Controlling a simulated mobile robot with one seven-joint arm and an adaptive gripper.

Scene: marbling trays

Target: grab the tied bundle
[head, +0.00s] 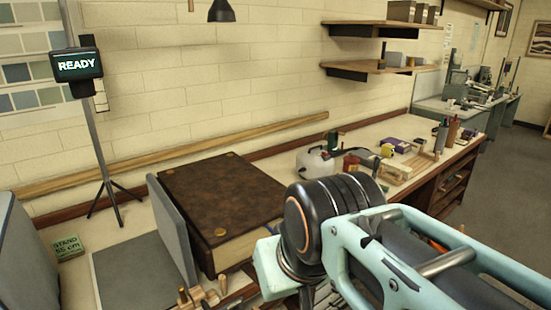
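I cannot make out a tied bundle in the head view. My own pale teal and black arm fills the lower right and hides part of the bench behind it. My gripper's fingers do not show. Small wooden pieces (184,297) stand at the bottom edge, partly cut off, and I cannot tell what they belong to.
A big brown-topped block (222,195) stands on the bench beside an upright grey panel (172,232). A dark grey flat board (125,275) lies left of it. A "READY" display (77,65) stands on a tripod. Bottles and a white jug (315,165) clutter the bench behind.

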